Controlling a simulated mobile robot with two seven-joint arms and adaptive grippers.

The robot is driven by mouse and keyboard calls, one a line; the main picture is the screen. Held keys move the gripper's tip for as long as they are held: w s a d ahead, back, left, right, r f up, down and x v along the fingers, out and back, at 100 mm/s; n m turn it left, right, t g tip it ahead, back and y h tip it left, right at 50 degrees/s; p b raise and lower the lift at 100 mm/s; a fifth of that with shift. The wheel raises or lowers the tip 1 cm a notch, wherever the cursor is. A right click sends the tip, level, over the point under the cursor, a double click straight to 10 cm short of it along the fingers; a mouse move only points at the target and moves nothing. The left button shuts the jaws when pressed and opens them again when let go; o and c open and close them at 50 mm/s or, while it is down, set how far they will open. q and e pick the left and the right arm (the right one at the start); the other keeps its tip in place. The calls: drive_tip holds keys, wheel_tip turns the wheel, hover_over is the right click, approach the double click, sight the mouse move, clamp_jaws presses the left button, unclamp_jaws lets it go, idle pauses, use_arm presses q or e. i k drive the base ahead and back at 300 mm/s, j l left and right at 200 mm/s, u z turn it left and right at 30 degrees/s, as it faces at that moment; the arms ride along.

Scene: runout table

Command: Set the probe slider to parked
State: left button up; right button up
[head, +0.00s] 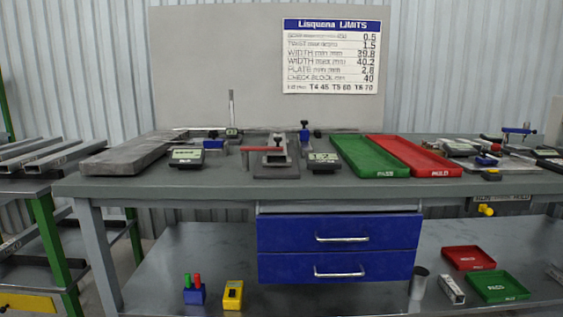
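I cannot pick out the probe slider for certain, and no "parked" mark is readable. Several small gauges stand on the grey table (225,190). At the back left is an upright metal post (232,108) with a small blue-knobbed part (212,134) beside it. In the middle is a metal fixture (277,170) with a red bar (262,148) and a dark knob on top. A display unit (187,156) stands left of it, and another display unit (323,160) stands right of it. Neither of my grippers shows in the head view.
A green tray (368,157) and a red tray (413,157) lie empty right of the middle. A grey slab (125,156) lies at the left. More devices crowd the right end, near a yellow knob (487,209) under the edge. Blue drawers (340,233) are shut below.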

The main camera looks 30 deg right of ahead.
sight(304, 132)
drive_tip(key=i+l+z, duration=0.15)
drive_tip(key=l+z, duration=0.2)
drive_tip(key=z, duration=0.15)
drive_tip(key=i+l+z, duration=0.15)
drive_tip(key=z, duration=0.3)
drive_tip(key=i+l, duration=0.05)
drive_tip(key=l, duration=0.05)
